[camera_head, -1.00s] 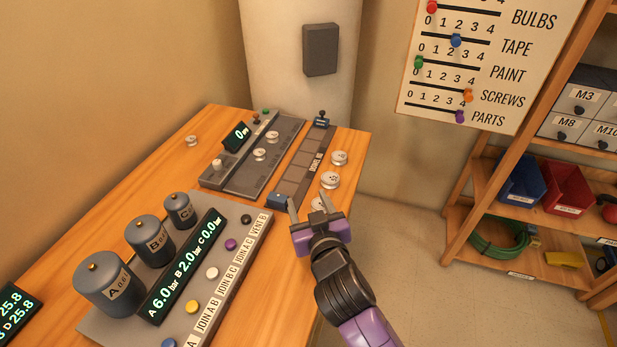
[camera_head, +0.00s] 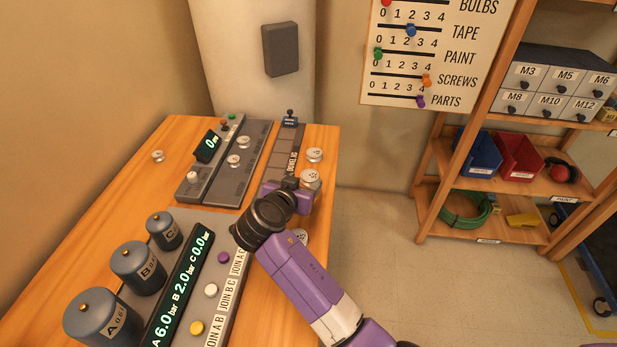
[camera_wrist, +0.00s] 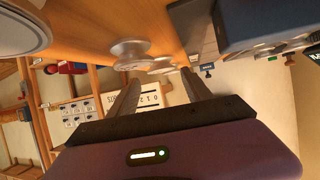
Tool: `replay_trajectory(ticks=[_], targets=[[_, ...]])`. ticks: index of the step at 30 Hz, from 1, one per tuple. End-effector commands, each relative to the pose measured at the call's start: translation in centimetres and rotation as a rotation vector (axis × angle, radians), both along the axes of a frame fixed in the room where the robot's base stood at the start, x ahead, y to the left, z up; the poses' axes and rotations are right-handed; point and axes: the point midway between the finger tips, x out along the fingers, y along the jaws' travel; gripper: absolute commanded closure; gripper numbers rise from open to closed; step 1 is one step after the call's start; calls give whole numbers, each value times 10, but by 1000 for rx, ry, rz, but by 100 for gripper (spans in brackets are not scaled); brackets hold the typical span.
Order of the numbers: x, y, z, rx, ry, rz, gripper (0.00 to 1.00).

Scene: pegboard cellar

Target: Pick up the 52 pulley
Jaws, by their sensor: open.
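Three silver pulleys stand along the right edge of the wooden table: a far one (camera_head: 314,155), a middle one (camera_head: 310,176) and a near one (camera_head: 301,237), partly hidden by my arm. Their numbers are too small to read surely, so I cannot tell which is the 52 pulley. My gripper (camera_head: 290,185) is open, just left of and in front of the middle pulley; the fingertips are mostly hidden there. In the wrist view the open fingers (camera_wrist: 160,78) have nothing between them. One pulley (camera_wrist: 130,52) shows just beyond them and a large one (camera_wrist: 20,30) at upper left.
The tank panel (camera_head: 211,290) is at the front left. A shelf (camera_head: 490,180) stands right, across open floor.

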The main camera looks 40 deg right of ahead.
Motion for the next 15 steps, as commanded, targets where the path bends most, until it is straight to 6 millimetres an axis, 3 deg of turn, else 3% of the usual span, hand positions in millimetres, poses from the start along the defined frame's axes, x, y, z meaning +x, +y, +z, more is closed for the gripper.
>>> replay_trajectory(ticks=[9, 15], targets=[[18, -33, -18, 1, 1, 1, 42], [22, -39, -22, 0, -1, 4, 42]])
